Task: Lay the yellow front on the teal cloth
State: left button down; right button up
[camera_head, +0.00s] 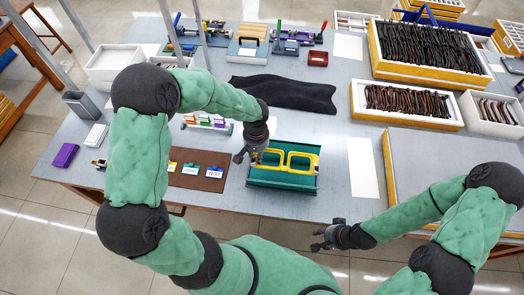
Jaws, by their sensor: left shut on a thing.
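The yellow front (287,153), an eyeglass front with two open rims, is over a teal rectangular thing (282,181) near the front middle of the table. I cannot tell whether the front touches the teal surface or hangs just above it. The teal thing looks like a shallow tray or a cloth-covered stand; its cloth is hard to make out. My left gripper (250,157) is shut on the left end of the yellow front. My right gripper (316,240) is open and empty, in front of the table's near edge.
A brown mat (205,183) with small tags lies left of the teal thing. A white sheet (363,167) lies to its right. A black cloth (284,92) lies behind. Crates of frames (410,122) fill the back right. A purple case (65,155) sits at the left edge.

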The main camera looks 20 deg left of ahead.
pick_arm(q)
jog(key=shift+s, duration=0.1)
jog(key=shift+a, duration=0.1)
jog(key=shift+f, duration=0.1)
jog(key=b, duration=0.6)
send_over(257, 174)
jog(key=f, duration=0.4)
jog(key=w+f, duration=0.1)
jog(key=f, duration=0.1)
jog(key=shift+a+f, duration=0.15)
jog(key=shift+f, duration=0.25)
jog(key=shift+s+b, duration=0.1)
jog(key=shift+b, duration=0.55)
dwell(1.4)
jog(key=shift+s+f+b, duration=0.3)
jog(key=shift+f+b, duration=0.45)
jog(key=shift+s+f+b, duration=0.25)
jog(key=shift+f+b, duration=0.5)
dwell(0.7)
